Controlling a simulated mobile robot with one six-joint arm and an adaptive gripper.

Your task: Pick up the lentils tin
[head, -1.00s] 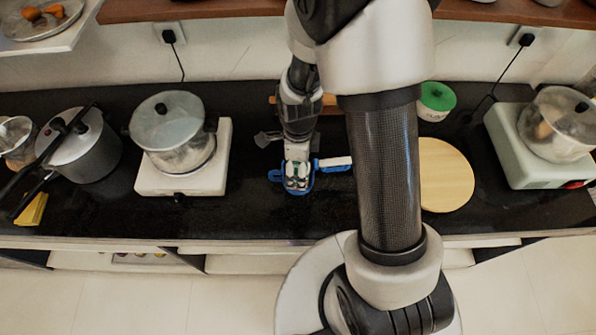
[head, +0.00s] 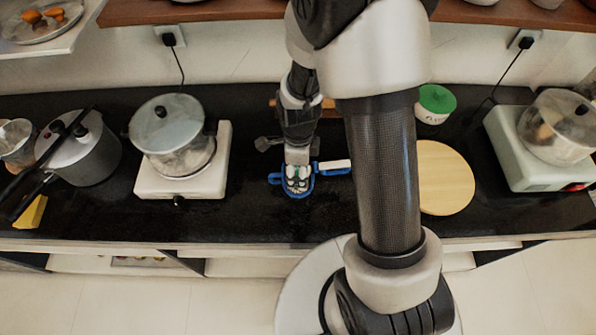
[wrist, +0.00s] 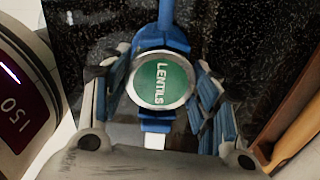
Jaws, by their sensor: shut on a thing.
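The lentils tin (wrist: 163,81) shows in the wrist view from above, with a silver rim and a green lid marked LENTILS. My gripper (wrist: 160,95) is shut on it, with one blue-padded finger on each side. In the head view my gripper (head: 297,184) points down at the counter left of my arm column, and the tin is mostly hidden between the fingers there. Whether the tin's base touches the counter cannot be told.
A blue item (head: 333,167) lies around and right of my gripper. A green-lidded jar (head: 435,104) and a round wooden board (head: 444,180) are to the right. A pot (head: 172,140) on a white stove (head: 180,183) stands left.

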